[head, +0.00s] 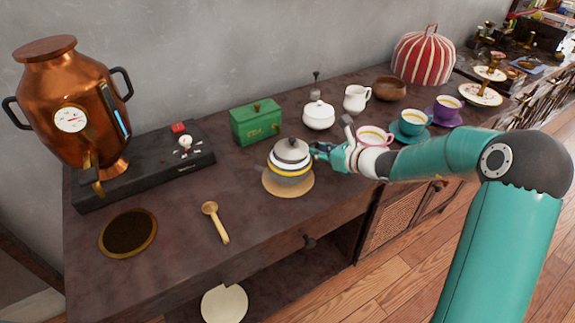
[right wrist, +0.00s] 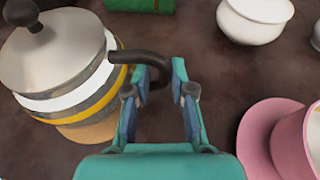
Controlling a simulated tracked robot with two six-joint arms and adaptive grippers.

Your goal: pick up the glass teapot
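The teapot (head: 291,160), with a grey domed lid, dark knob and white, yellow and grey bands, stands upright on a round cork mat (head: 283,190). In the right wrist view the teapot (right wrist: 75,65) fills the left side, and its dark handle (right wrist: 132,56) reaches toward my fingertips. My right gripper (head: 322,153) is at the handle side of the teapot. In the right wrist view my right gripper (right wrist: 161,82) has its fingers apart, with the outer bend of the handle between the tips. I cannot tell whether they touch it. My left gripper is not in view.
A green box (head: 256,123) and white lidded pot (head: 318,115) stand behind. A pink cup (head: 373,136) and saucer sit close beside my right gripper, with teal (head: 411,121) and purple (head: 447,107) cups beyond. A golden spoon (head: 215,222) lies in front left.

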